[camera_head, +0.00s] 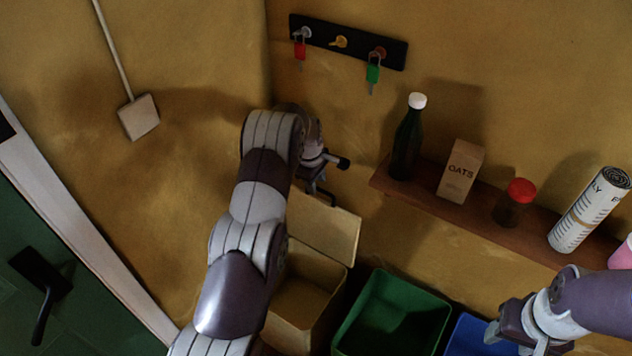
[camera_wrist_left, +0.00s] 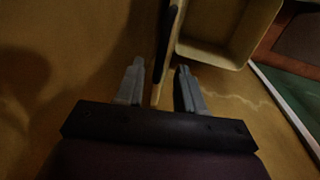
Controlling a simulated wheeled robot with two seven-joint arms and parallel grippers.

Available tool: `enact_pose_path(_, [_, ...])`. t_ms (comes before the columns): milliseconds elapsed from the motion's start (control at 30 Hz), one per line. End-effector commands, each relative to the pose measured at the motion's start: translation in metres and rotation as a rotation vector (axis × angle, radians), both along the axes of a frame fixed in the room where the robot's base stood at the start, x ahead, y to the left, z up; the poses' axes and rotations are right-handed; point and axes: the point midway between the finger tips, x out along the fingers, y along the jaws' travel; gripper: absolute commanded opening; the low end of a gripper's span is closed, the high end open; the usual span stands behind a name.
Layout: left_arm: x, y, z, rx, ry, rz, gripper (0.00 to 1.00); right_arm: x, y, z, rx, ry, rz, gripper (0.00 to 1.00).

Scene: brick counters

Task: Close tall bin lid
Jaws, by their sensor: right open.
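The tall tan bin (camera_head: 296,326) stands against the wall with its lid (camera_head: 325,232) raised behind the opening. My left gripper (camera_head: 321,190) is at the lid's upper edge. In the left wrist view my left gripper (camera_wrist_left: 159,82) has its fingers apart, and the lid (camera_wrist_left: 163,55) shows nearly edge-on between them; I cannot tell whether they touch it. The bin's opening (camera_wrist_left: 226,28) shows there too. My left arm hides the bin's left side in the head view. My right gripper (camera_head: 505,325) is open and empty at the lower right, away from the bin.
A green bin (camera_head: 392,315) and a blue bin (camera_head: 478,338) stand right of the tan bin. A wall shelf (camera_head: 425,190) holds a bottle (camera_head: 407,140), an oats box (camera_head: 461,170), a red-lidded jar (camera_head: 514,203) and a rolled paper (camera_head: 588,212). A key rack (camera_head: 350,42) hangs above.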

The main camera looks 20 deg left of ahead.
Motion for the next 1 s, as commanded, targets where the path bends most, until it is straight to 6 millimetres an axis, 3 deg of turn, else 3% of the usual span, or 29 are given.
enact_pose_path(133, [0.002,0.000,-0.011,0.000,0.000,0.000,0.38,0.000,0.000,0.001,0.000,0.000,0.000,0.52])
enact_pose_path(400, [0.003,0.000,-0.014,0.000,-0.001,0.000,0.38,0.000,0.000,0.001,0.000,0.000,0.000,0.52])
enact_pose_path(433, [0.003,0.000,-0.014,0.000,-0.001,0.000,0.35,0.000,0.000,0.001,0.000,0.000,0.000,0.52])
enact_pose_path(533, [0.003,0.000,-0.014,0.000,0.000,0.000,0.02,0.000,0.000,0.001,0.000,0.000,0.000,0.52])
enact_pose_path(567, [0.003,0.000,-0.014,0.000,0.000,0.000,0.00,0.000,0.000,0.001,0.000,0.000,0.000,0.52])
enact_pose_path(833, [0.002,0.000,-0.016,-0.001,-0.008,0.000,0.00,0.000,0.000,-0.003,0.000,0.000,0.000,0.52])
enact_pose_path(1000, [-0.003,0.001,-0.021,-0.007,-0.046,0.002,0.00,0.000,0.000,-0.024,0.000,0.000,0.000,0.52])
